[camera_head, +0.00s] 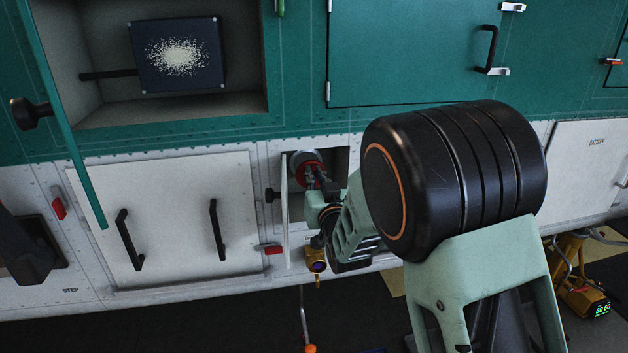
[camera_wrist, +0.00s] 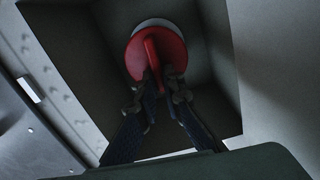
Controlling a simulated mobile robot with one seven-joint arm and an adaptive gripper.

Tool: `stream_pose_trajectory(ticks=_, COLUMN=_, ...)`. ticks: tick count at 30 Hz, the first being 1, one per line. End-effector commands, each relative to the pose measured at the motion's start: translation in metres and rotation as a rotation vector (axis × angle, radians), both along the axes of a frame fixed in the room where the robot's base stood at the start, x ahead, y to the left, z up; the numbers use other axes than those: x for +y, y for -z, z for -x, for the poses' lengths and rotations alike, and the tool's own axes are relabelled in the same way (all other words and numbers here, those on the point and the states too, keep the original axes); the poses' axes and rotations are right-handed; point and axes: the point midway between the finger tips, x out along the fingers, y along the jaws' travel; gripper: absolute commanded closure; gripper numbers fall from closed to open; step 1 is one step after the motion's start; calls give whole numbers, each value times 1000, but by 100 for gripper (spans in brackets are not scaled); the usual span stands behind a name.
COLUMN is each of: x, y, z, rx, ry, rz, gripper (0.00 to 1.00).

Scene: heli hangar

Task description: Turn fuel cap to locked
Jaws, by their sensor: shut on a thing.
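The fuel cap (camera_wrist: 173,47) is a red disc with a raised red grip bar across it. It sits on a pale round neck at the back of a dark square recess. My gripper (camera_wrist: 163,80) has its two fingers on either side of the lower part of the bar and is shut on it. The bar is slightly tilted from upright in the wrist view. In the head view the cap (camera_head: 306,169) shows at the recess, left of my gripper (camera_head: 314,178), partly hidden by it. I see no readable lock mark.
A thin open door (camera_head: 284,210) stands at the recess's left side, close to my gripper. Recess walls (camera_wrist: 215,60) surround the fingers. A white panel (camera_head: 165,220) with black handles is at left. A yellow device (camera_head: 583,290) stands on the floor at right.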

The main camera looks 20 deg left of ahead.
Motion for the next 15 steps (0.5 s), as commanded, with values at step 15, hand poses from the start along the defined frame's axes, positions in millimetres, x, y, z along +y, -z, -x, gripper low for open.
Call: stream_pose_trajectory(ticks=15, x=-8, y=9, z=-5, rx=225, ry=1, rz=-383, gripper=100)
